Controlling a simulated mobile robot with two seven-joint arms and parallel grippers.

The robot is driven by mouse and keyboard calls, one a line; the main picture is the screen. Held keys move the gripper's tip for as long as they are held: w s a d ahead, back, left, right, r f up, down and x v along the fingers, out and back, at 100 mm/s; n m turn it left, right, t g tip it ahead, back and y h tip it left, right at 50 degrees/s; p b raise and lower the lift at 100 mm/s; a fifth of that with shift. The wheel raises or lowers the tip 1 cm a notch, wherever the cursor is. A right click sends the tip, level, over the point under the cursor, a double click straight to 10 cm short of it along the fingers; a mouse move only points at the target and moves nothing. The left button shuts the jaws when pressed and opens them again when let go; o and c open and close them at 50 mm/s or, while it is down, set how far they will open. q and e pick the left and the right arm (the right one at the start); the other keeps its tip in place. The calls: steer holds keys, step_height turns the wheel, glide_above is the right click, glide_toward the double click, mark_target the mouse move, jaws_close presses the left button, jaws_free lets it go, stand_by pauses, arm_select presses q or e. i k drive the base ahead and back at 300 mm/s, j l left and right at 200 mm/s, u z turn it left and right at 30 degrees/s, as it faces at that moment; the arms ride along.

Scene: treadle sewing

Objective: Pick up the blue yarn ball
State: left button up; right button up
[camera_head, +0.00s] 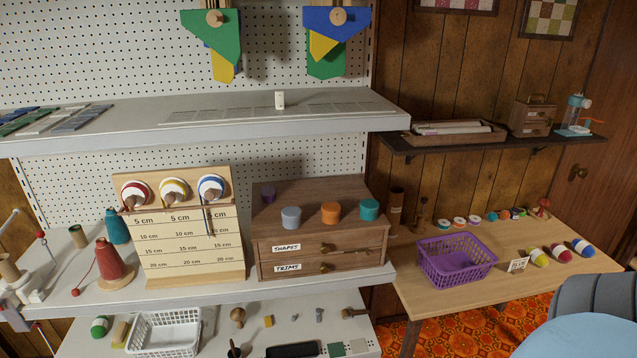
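The blue yarn ball (583,248), banded blue and white, lies on the wooden table at the right, at the right end of a row of striped balls. A red and white ball (561,253) lies just left of it, and a yellow-green and white ball (538,257) is left of that. The blue ball looks unobstructed. Neither of my grippers shows in the head view.
A blue round-seated chair (580,336) is in front of the table. A dark wall shelf (470,147) hangs above it.

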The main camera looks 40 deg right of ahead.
mark_target(583, 248)
steer(key=z, duration=2.95)
steer(key=i+l+z, duration=0.25)
steer(key=i, duration=0.15)
steer(key=i+l+z, duration=0.1)
steer(key=i+z, duration=0.2)
steer(key=i+l, duration=0.15)
steer(key=i, duration=0.7)
steer(key=i+l+z, duration=0.1)
steer(key=i, duration=0.7)
steer(key=i+l+u, duration=0.1)
steer(key=i+u, duration=0.2)
steer(key=u, duration=0.15)
steer(key=i+l+u, duration=0.2)
steer(key=i+u, duration=0.25)
steer(key=i+l+u, duration=0.15)
steer(key=l+u, duration=0.15)
steer(key=u, duration=0.15)
steer(key=i+l+u, duration=0.2)
steer(key=l+u, duration=0.2)
steer(key=i+l+u, duration=0.15)
steer(key=l+u, duration=0.3)
steer(key=i+l+u, duration=0.25)
steer(key=i+l, duration=0.15)
steer(key=i, duration=0.1)
